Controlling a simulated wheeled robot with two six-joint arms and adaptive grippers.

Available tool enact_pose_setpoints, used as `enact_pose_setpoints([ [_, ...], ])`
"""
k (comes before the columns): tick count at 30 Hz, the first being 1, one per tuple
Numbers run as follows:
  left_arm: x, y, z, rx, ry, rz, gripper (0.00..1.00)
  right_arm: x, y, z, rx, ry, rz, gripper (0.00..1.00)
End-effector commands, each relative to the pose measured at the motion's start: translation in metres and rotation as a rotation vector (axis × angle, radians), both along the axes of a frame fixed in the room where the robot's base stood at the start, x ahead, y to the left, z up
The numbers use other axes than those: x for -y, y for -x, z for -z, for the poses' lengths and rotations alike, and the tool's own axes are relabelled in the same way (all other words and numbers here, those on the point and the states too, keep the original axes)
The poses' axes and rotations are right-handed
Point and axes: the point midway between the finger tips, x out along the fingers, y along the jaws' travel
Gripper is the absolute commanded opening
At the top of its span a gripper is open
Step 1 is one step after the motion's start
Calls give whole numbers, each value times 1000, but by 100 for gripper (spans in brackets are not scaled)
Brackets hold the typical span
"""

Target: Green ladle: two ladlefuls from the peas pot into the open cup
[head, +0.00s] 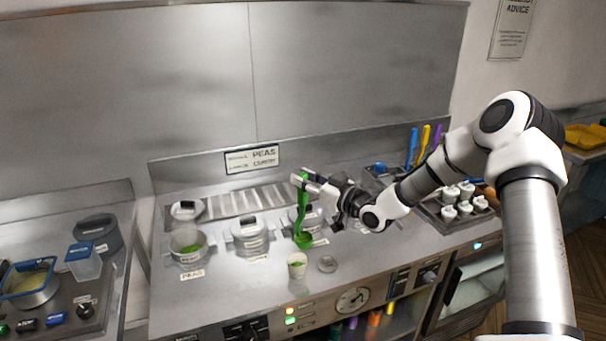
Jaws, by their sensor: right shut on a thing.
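My right gripper (312,183) is shut on the green ladle (301,212) near the top of its handle. The ladle hangs upright, its bowl low, just behind and right of the open cup (297,271). A small round lid (327,264) lies to the right of the cup. The peas pot (187,252) stands open at the left with green content, behind a label reading PEAS. What the ladle's bowl holds is too small to tell. My left gripper is not in view.
Another lidded pot (249,232) stands between the peas pot and the ladle; one more is partly hidden behind the ladle. A rack of white-lidded cups (458,200) and coloured handles stand at the right. The counter's front left is clear.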

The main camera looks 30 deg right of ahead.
Motion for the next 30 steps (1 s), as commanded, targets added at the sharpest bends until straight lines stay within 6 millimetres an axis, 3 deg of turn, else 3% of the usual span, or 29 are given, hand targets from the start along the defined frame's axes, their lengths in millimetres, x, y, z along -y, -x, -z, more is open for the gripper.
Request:
enact_pose_setpoints([
  [4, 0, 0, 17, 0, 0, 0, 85, 0, 0, 20, -1, 0, 0, 0],
  [23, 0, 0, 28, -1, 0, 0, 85, -83, 16, 27, 86, 422, -1, 0],
  [30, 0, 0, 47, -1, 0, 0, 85, -109, 22, 45, 116, 578, -1, 0],
])
